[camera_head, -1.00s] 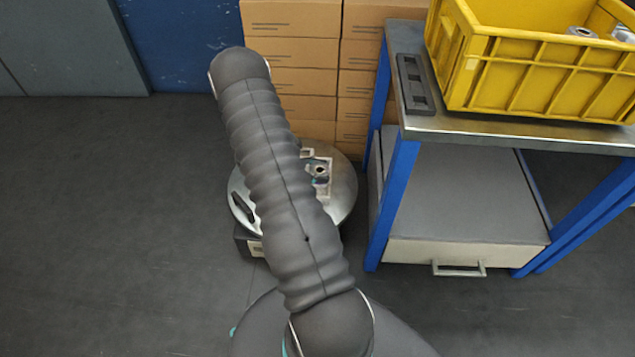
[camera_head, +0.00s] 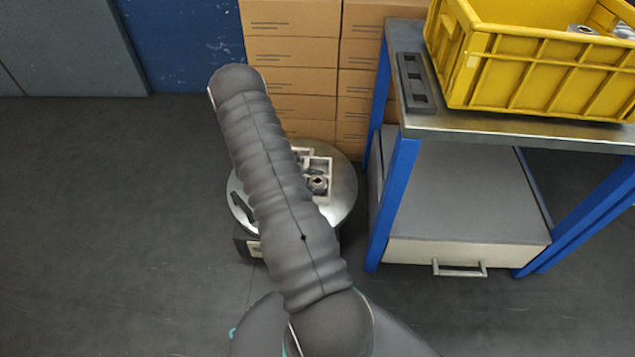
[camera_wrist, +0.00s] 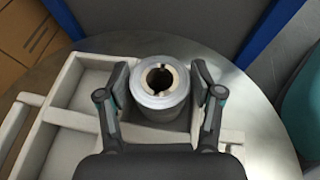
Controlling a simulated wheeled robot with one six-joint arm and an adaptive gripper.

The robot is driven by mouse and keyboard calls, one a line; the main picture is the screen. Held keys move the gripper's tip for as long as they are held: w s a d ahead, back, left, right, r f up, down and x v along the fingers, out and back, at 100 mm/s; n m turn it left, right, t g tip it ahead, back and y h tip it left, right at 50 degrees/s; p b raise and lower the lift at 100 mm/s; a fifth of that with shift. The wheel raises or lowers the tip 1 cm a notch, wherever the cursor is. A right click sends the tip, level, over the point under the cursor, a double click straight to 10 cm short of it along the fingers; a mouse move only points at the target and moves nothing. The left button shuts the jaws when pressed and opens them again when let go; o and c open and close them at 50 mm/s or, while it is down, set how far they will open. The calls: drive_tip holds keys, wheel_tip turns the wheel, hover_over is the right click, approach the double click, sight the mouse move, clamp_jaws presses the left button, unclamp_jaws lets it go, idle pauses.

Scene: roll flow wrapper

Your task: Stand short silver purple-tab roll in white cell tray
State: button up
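The short silver roll (camera_wrist: 160,92) stands upright, with a tan-rimmed hole in its top. In the wrist view it is at the right end of the white cell tray (camera_wrist: 90,122), seemingly inside a cell. My gripper (camera_wrist: 161,85) has one finger on each side of the roll, with what look like narrow gaps, so it seems open. The roll (camera_head: 317,184) and tray (camera_head: 328,166) also show in the head view beside my arm, which hides part of the tray. No purple tab can be made out. The roll's base is partly hidden.
The tray rests on a round metal table (camera_head: 346,190). To the right is a blue-legged bench (camera_head: 480,125) holding a yellow crate (camera_head: 540,75) and a dark slotted block (camera_head: 414,84). Stacked cardboard boxes (camera_head: 292,55) stand behind. The floor at left is clear.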

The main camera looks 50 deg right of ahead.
drive_tip(key=shift+o, duration=0.3)
drive_tip(key=shift+r, duration=0.25)
drive_tip(key=v, duration=1.2)
drive_tip(key=a+r+m+t+y, duration=0.1)
drive_tip(key=a+r+m, duration=0.15)
drive_tip(key=r, duration=0.35)
drive_tip(key=a+r+m+t+y, duration=0.1)
drive_tip(key=a+r+y, duration=0.15)
drive_tip(key=r, duration=0.45)
drive_tip(key=s+a+r+m+t+y, duration=0.25)
drive_tip(key=s+a+r, duration=0.25)
drive_tip(key=a+r, duration=0.3)
drive_tip(key=s+a+r+m+t+y, duration=0.15)
drive_tip(key=s+a+r+t, duration=0.35)
drive_tip(key=r, duration=0.5)
drive_tip(key=s+a+r+m+t+y, duration=0.2)
drive_tip(key=s+a+r+t, duration=0.2)
drive_tip(key=s+a, duration=0.5)
drive_tip(key=shift+s+r+t+y+p, duration=0.25)
drive_tip(key=shift+t+y+p, duration=0.05)
drive_tip(key=shift+t+y, duration=0.05)
drive_tip(key=shift+a+m, duration=0.15)
drive_tip(key=shift+m, duration=0.1)
